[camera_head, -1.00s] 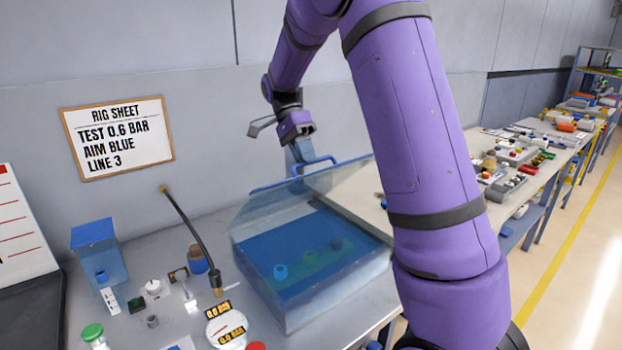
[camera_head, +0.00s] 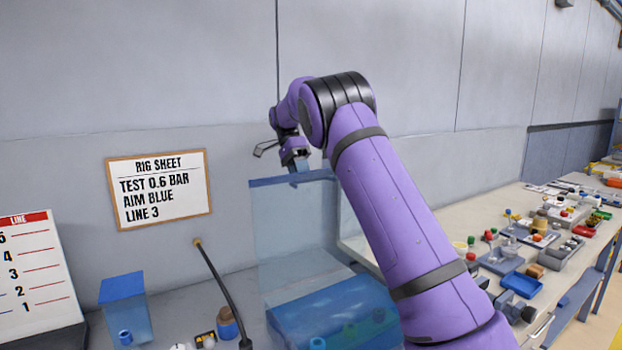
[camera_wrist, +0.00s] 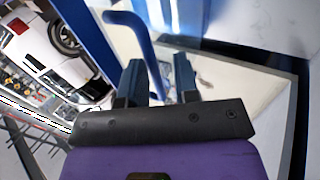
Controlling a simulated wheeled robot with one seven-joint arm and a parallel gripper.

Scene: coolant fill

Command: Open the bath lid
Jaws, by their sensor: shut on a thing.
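The bath (camera_head: 335,318) is a clear tank with blue liquid on the bench, lower centre of the head view, partly cut off by the lower edge. Its lid (camera_head: 293,225) is a see-through bluish panel, standing roughly upright above the bath with a blue top edge. My gripper (camera_head: 299,164) is at the lid's top edge. In the wrist view my gripper (camera_wrist: 157,80) is shut on the blue lid handle (camera_wrist: 135,30), a bent bar running between its two fingers. The handle is too small to make out clearly in the head view.
A rig sheet (camera_head: 160,188) hangs on the wall behind. A blue container (camera_head: 124,305) and a dark hose (camera_head: 222,290) stand left of the bath. A line board (camera_head: 35,275) is at far left. A bench (camera_head: 470,220) with many small parts lies right of my arm.

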